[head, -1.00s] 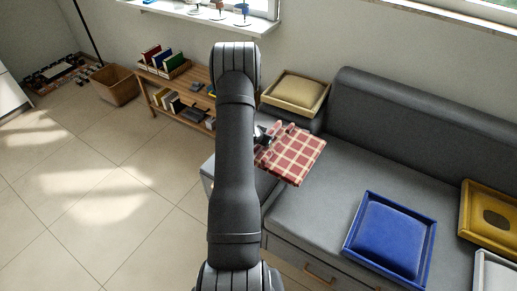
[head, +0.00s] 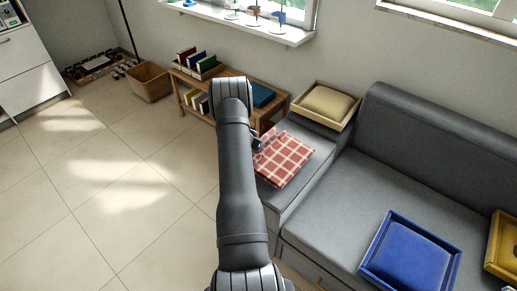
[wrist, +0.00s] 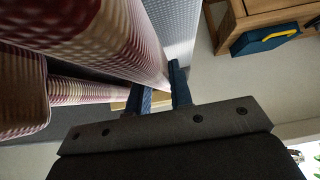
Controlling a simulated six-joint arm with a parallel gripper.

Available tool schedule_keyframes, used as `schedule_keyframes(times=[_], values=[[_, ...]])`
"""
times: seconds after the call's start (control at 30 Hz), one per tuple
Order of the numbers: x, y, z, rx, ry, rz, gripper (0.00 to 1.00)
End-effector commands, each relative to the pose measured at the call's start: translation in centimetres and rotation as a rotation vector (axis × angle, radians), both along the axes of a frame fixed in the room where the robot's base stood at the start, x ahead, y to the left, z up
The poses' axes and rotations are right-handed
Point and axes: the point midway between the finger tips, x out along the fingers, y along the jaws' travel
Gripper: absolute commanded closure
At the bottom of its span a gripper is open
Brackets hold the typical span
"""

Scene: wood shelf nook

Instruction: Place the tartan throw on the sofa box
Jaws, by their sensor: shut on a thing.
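The tartan throw (head: 284,160) is a folded red and cream checked cloth. My gripper (head: 263,141) is shut on its left edge in the head view. The throw shows over the top of the grey sofa box (head: 318,141) at the sofa's left end; I cannot tell whether it touches that top. In the wrist view the throw (wrist: 95,40) fills the upper left, close and striped, beside my gripper's fingers (wrist: 161,97). My arm hides part of the box's left side in the head view.
A beige cushion in a tray (head: 325,105) sits at the back of the box. A blue cushioned tray (head: 410,255) and a yellow tray (head: 502,245) lie on the sofa (head: 400,170). A wooden shelf (head: 271,117) with books stands behind my arm.

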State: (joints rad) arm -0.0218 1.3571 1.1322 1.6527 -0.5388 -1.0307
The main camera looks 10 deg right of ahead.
Motion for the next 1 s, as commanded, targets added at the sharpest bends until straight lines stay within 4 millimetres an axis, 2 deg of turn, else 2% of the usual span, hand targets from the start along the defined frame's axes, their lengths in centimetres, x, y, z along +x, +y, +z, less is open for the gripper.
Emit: schedule_keyframes(times=[0.3,0.7,0.73,0.8,1.0], values=[[0.0,0.0,-3.6,-0.001,0.001,0.001,1.0],[0.0,0.0,-4.2,0.0,0.001,0.002,1.0],[0.0,0.0,-4.2,0.0,0.0,0.001,0.74],[0.0,0.0,-4.2,0.0,0.0,0.001,0.61],[0.0,0.0,-4.2,0.0,0.0,0.001,0.58]])
